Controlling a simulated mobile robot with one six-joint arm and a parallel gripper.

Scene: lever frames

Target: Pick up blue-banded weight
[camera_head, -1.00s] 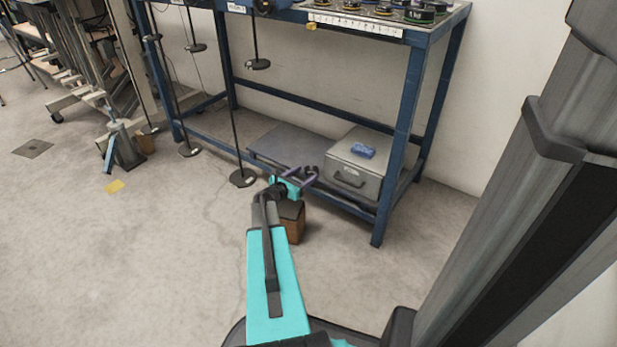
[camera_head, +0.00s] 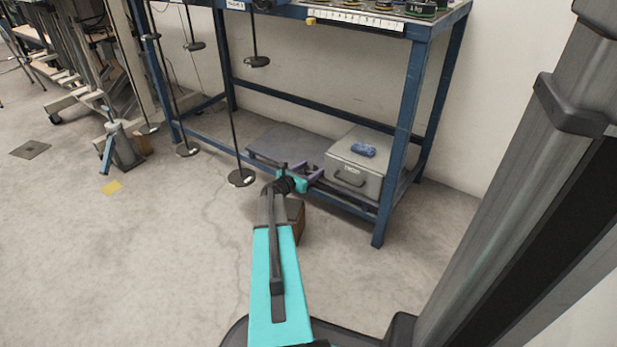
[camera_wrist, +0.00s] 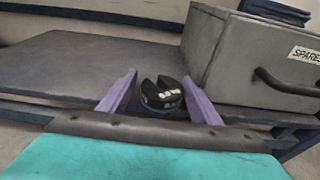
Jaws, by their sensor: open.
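The blue-banded weight (camera_wrist: 161,97) is a small black slotted disc with a white marking and a thin blue band low on its side. It appears to rest near the front edge of the dark lower shelf (camera_wrist: 75,65). My gripper (camera_wrist: 160,84) is open, with one purple finger on each side of the weight; I cannot tell whether they touch it. In the head view my gripper (camera_head: 307,173) is at the shelf's front, and the weight (camera_head: 311,169) shows only as a small dark shape between the fingers.
A grey metal box (camera_head: 352,165) labelled SPARES stands on the shelf just right of the weight, with a blue item (camera_head: 363,150) on its lid. A blue bench leg (camera_head: 393,165) stands further right. A brown block (camera_head: 298,220) is on the floor beneath my arm.

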